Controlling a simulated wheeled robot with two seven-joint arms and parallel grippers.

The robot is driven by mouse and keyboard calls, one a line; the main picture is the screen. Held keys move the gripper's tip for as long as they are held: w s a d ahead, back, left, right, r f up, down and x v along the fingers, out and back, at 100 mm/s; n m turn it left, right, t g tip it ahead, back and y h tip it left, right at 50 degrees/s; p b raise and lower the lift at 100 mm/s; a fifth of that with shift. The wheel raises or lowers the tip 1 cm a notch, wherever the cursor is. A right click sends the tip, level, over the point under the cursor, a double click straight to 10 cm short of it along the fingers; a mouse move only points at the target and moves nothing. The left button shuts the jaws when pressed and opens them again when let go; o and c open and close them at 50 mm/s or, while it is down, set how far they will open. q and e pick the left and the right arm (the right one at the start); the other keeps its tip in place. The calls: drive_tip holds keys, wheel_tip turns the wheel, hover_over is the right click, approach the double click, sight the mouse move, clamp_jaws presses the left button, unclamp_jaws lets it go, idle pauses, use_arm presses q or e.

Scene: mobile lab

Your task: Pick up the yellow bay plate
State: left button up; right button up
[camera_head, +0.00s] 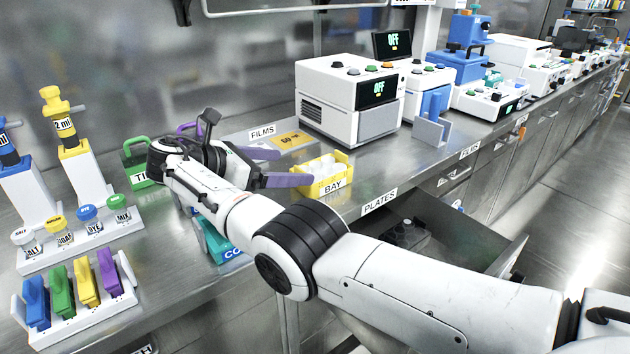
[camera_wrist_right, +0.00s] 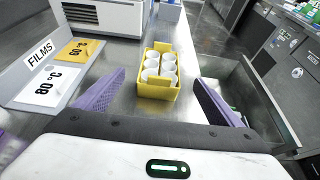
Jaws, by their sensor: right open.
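The yellow bay plate (camera_head: 335,187) is a small yellow tray labelled BAY, standing on the steel bench near its front edge. In the right wrist view the plate (camera_wrist_right: 157,92) holds several white round wells or cups and lies ahead, between the lines of the two fingers. My right gripper (camera_head: 288,167) is open, with two purple fingers pointing at the plate. In the right wrist view the gripper (camera_wrist_right: 160,81) has one finger to each side, with nothing held between them. Whether a finger touches the plate is not clear. My left gripper is not in view.
A white machine (camera_head: 350,105) stands behind the plate, and the FILMS tray (camera_head: 290,140) lies beside it. An open drawer (camera_head: 480,245) juts out below the PLATES label. A green carrier (camera_head: 137,152) and a rack of coloured blocks (camera_head: 85,318) stand at left.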

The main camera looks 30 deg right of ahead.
sight(322, 168)
drive_tip(key=x, duration=0.4)
drive_tip(key=shift+s+r, duration=0.15)
drive_tip(key=shift+x, duration=2.95)
drive_tip(key=c, duration=1.2)
